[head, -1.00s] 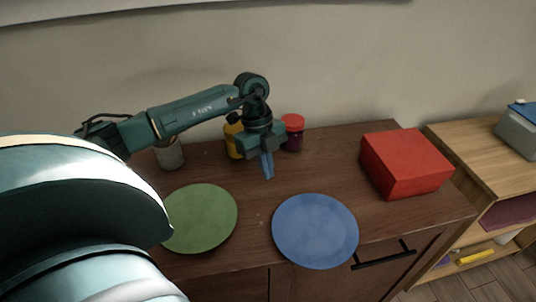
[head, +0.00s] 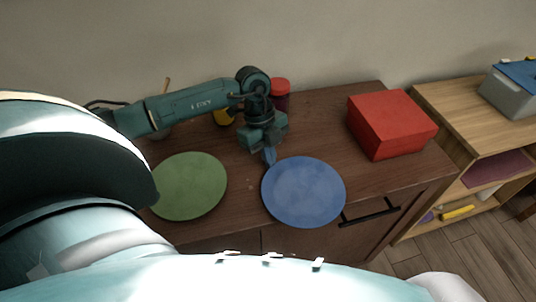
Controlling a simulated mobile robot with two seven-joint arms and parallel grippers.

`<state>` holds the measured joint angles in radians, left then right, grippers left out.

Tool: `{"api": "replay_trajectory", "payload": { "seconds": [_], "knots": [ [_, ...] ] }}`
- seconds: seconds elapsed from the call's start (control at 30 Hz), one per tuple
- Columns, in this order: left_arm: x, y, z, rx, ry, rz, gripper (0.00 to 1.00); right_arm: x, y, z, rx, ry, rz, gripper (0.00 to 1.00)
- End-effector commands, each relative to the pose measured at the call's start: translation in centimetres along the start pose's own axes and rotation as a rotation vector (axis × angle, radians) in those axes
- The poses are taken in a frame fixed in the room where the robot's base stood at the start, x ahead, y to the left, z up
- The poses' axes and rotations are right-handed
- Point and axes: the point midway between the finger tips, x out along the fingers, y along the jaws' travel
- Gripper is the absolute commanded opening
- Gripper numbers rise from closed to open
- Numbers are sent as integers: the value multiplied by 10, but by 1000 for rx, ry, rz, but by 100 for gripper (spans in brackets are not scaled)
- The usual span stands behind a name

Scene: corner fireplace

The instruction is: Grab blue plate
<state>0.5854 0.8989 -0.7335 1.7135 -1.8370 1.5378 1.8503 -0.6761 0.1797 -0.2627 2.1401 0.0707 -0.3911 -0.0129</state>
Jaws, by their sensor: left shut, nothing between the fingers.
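The blue plate (head: 303,193) lies flat on the dark wooden cabinet top (head: 240,205), near its front edge. My left gripper (head: 269,157) points down just behind the plate's upper left rim. Its fingers are shut and empty. The fingertips look very near the rim, but I cannot tell whether they touch it. My right gripper does not show.
A green plate (head: 188,187) lies left of the blue one. A red box (head: 391,124) stands to the right. A lower wooden shelf (head: 457,113) stands at right.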

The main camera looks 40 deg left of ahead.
Motion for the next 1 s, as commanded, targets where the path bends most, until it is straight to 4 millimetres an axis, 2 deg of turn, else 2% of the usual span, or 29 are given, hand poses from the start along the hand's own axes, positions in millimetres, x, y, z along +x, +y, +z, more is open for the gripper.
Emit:
{"api": "replay_trajectory", "payload": {
  "seconds": [0.03, 0.13, 0.47, 0.57, 0.73, 1.0],
  "knots": [
    [-1, 0, -8, 4, 3, 2, 0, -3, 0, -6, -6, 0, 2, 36],
    [2, 0, -16, 3, 3, 2, 0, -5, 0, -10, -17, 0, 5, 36],
    [4, 0, -14, 1, 1, 1, 0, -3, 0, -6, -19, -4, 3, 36],
    [1, 0, -5, -2, 0, 1, 0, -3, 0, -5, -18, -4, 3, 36],
    [-8, 3, 26, -4, -1, 1, 0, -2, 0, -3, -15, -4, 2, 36],
    [-70, 2, 26, 4, 0, -4, 0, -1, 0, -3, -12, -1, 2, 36]
  ]
}}
